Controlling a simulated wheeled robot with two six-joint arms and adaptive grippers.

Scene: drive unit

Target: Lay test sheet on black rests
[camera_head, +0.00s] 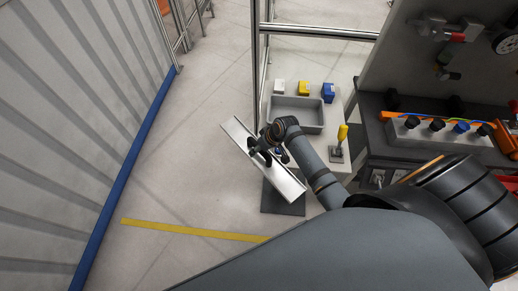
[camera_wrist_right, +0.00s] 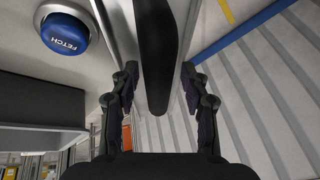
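A long silver metal sheet (camera_head: 242,137) lies at a slant left of the grey bench in the head view, partly above a dark plate (camera_head: 285,200). Its surface also shows in the wrist view (camera_wrist_right: 123,28). A black bar-like piece, perhaps its handle (camera_wrist_right: 156,55), runs between the fingers of my right gripper (camera_wrist_right: 159,76). Light gaps show on both sides of this piece, so the fingers look apart. In the head view my right gripper (camera_head: 264,151) is over the sheet's middle. I cannot make out black rests. My left gripper is not in view.
A blue FETCH button (camera_wrist_right: 65,29) is close beside the right gripper. The bench has a grey tray (camera_head: 297,115), several small boxes and a yellow-handled lever (camera_head: 341,136). A ribbed wall with blue rail (camera_head: 130,160) stands left. Floor between is clear.

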